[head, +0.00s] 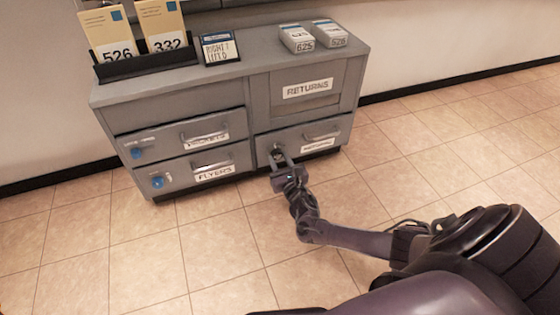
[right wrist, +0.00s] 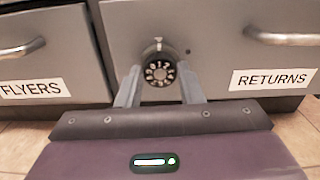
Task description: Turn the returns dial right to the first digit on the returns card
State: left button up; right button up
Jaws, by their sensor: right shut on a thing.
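The returns dial (right wrist: 160,72) is a round black dial with white marks, on the grey front of the returns drawer (head: 262,143). In the right wrist view it sits between the two fingers of my right gripper (right wrist: 160,88). My right gripper (head: 282,160) is shut on the dial, one finger at each side. The digits on the dial are too small to read surely. Two cream cards stand in a black holder, one reading 526 (head: 117,53) and one reading 332 (head: 166,43); I cannot tell which is the returns card. My left gripper is not in view.
A small framed sign (head: 219,48) and two small boxes, left (head: 297,38) and right (head: 330,33), are on the cabinet top (head: 262,51). The flyers drawer (head: 190,168) with a blue dial (head: 157,181) is left of the returns drawer. Tiled floor is clear in front.

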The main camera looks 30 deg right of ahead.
jog(key=shift+m, duration=0.4)
jog(key=shift+m+p, duration=0.65)
jog(key=shift+m, duration=0.45)
jog(key=m, duration=0.2)
jog(key=shift+m+p, duration=0.3)
jog(key=shift+p, duration=0.1)
jog(key=m, duration=0.3)
jog(key=shift+m+p, duration=0.3)
jog(key=m, duration=0.3)
jog(key=shift+s+d+f+m, duration=0.1)
jog(key=shift+m, duration=0.3)
jog(key=m, duration=0.3)
jog(key=shift+m+p, duration=0.3)
jog(key=shift+p, duration=0.1)
jog(key=m, duration=0.3)
jog(key=shift+m, duration=0.3)
jog(key=m, duration=0.4)
jog(key=shift+f, duration=0.1)
jog(key=shift+m+p, duration=0.35)
jog(key=shift+m, duration=1.45)
